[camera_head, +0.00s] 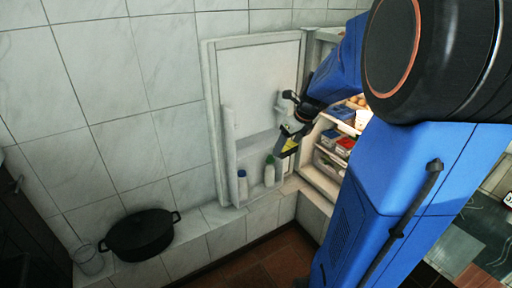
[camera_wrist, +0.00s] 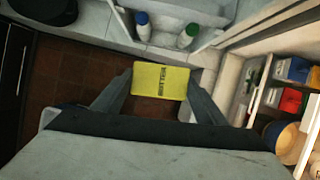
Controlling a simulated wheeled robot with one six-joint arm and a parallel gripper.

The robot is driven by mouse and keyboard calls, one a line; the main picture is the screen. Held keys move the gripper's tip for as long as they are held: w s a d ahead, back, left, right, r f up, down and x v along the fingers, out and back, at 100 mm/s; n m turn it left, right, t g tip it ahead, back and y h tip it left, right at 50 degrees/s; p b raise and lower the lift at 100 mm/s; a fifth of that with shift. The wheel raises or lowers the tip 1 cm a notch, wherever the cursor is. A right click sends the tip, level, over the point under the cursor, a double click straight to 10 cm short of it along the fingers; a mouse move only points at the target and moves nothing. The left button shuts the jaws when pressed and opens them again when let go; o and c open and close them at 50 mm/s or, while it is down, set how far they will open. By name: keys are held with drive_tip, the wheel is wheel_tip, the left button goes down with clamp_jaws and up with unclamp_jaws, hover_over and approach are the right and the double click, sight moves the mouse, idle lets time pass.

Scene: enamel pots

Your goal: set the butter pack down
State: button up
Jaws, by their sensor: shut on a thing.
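The yellow butter pack (camera_wrist: 160,81) is between the two fingers of my gripper (camera_wrist: 160,88) in the wrist view, with dark lettering on its face. My gripper is shut on it and holds it in the air, with brown floor tiles seen below. In the head view the butter pack (camera_head: 290,144) shows as a small yellow patch at my gripper (camera_head: 287,146), in front of the open fridge door and left of the lit shelves. Part of the pack is hidden by the gripper.
The open fridge door (camera_head: 262,80) holds two bottles, one blue-capped (camera_head: 242,186) and one green-capped (camera_head: 269,172). Fridge shelves (camera_head: 322,180) hold several packs and containers. A black pot (camera_head: 140,235) and a glass (camera_head: 88,262) stand on the ledge at lower left.

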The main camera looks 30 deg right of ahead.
drive_tip(key=shift+w+d+m, duration=0.1)
drive_tip(key=shift+w+m, duration=0.1)
drive_tip(key=shift+m, duration=0.1)
approach(258, 140)
drive_tip(key=shift+w+a+f, duration=0.1)
drive_tip(key=shift+a+f, duration=0.35)
drive_tip(key=shift+f, duration=0.65)
drive_tip(key=shift+s+a+f, duration=0.1)
drive_tip(key=shift+a+f, duration=0.35)
drive_tip(key=shift+f, duration=0.6)
drive_tip(key=shift+w+a+f, duration=0.1)
drive_tip(key=shift+a+f, duration=0.35)
drive_tip(key=shift+f, duration=0.65)
drive_tip(key=shift+f, duration=0.1)
drive_tip(key=o, duration=1.3)
